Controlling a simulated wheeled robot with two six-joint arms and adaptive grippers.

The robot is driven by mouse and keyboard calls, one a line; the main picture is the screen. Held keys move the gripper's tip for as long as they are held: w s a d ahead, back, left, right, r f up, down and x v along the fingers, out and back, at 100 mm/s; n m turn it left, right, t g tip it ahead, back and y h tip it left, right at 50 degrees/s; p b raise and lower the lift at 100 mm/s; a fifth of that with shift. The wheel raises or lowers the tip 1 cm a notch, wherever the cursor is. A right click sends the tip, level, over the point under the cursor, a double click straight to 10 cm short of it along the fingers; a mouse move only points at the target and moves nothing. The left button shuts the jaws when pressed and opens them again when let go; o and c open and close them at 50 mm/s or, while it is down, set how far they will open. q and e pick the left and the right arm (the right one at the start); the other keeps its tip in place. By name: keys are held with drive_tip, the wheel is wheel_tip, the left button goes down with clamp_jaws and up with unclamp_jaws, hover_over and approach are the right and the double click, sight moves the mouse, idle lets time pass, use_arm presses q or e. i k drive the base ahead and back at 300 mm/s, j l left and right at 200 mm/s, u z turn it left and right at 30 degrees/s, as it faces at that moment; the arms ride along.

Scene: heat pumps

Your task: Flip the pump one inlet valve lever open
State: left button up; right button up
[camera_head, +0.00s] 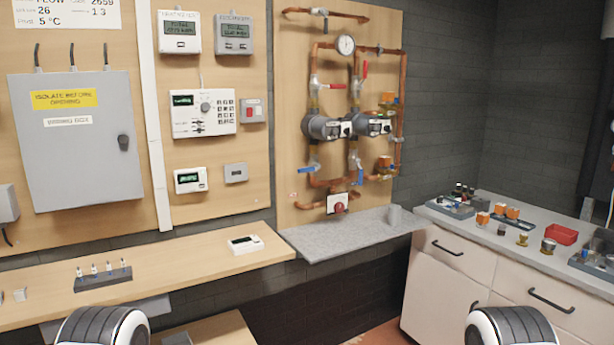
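Two dark round pumps sit side by side on the copper pipework of the wooden wall panel: a left pump (318,127) and a right pump (368,126). Below the left pump is a blue valve lever (308,169), lying roughly across its pipe. Below the right pump another blue lever (360,177) hangs roughly upright. Above the pumps, the left red lever (335,86) lies sideways and the right red lever (364,70) stands upright. I cannot read which pump is labelled one. Neither of my grippers is in view; only white and black parts of my arms show at the bottom edge.
A wooden bench (200,268) runs left. Space before the pipes looks clear.

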sight(317, 166)
drive_tip(key=i+j+z, duration=0.2)
drive_tip(key=i, duration=0.25)
drive_tip(key=i+j+z, duration=0.2)
drive_tip(key=i, duration=0.25)
